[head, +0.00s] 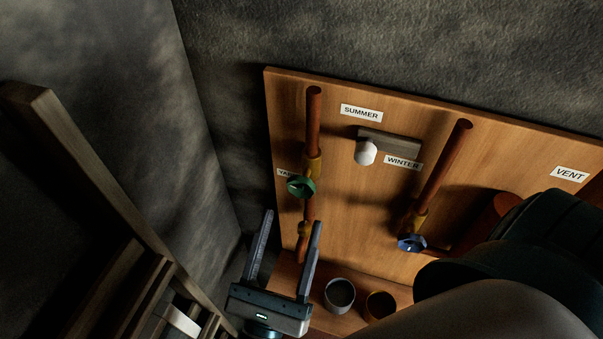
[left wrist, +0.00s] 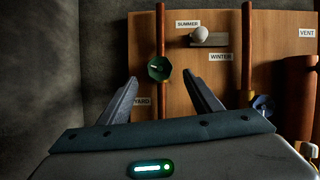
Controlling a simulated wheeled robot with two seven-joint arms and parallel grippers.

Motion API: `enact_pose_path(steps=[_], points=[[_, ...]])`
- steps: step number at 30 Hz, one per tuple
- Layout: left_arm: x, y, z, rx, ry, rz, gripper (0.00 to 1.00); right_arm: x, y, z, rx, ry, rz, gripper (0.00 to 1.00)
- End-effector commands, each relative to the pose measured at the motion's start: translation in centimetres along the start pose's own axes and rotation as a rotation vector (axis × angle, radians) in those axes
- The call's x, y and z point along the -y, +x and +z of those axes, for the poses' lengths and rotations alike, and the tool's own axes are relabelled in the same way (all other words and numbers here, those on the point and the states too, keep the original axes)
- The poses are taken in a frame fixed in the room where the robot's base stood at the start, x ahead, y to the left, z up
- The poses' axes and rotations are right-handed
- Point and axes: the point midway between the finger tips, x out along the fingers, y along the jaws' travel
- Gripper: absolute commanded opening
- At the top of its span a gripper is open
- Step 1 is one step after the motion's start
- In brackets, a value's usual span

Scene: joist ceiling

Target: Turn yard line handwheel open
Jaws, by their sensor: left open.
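The green handwheel (head: 301,186) sits on the left copper pipe (head: 313,120), beside a partly hidden label (head: 285,173) that reads YARD in the left wrist view (left wrist: 142,101). The green handwheel also shows in the left wrist view (left wrist: 159,69), beyond and between my fingertips. My left gripper (head: 291,217) is open and empty, below the green handwheel and apart from it. It also shows in the left wrist view (left wrist: 161,82). My right gripper is not seen.
A blue handwheel (head: 411,243) sits on the right pipe (head: 440,170). A white knob (head: 365,152) on a lever lies between SUMMER and WINTER labels. Two cups (head: 340,295) (head: 380,305) stand below the wooden board (head: 350,220). A wooden frame (head: 90,190) stands at left. My dark arm covers the lower right.

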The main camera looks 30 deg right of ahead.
Motion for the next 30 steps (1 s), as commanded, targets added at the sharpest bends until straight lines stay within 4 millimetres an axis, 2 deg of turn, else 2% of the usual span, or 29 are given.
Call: enact_pose_path(steps=[1,6,13,18,28,29,30], points=[[0.1,1.2,0.5,0.002,0.001,0.001,0.58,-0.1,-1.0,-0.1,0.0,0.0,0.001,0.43],[0.1,4.2,0.4,0.002,0.001,0.0,0.58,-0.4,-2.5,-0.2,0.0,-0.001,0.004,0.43],[0.0,7.2,0.2,0.001,0.001,0.0,0.58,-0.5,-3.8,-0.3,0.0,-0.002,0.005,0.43],[0.0,8.2,0.1,0.0,0.0,0.0,0.58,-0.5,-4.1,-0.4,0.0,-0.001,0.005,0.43],[0.0,8.4,0.0,0.0,0.0,0.0,0.58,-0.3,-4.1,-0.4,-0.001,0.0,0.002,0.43],[0.0,8.4,0.0,0.0,0.0,0.0,0.54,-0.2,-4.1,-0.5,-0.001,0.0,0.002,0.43],[0.0,8.4,0.0,0.0,0.0,0.0,0.44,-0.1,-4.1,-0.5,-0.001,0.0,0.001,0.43]])
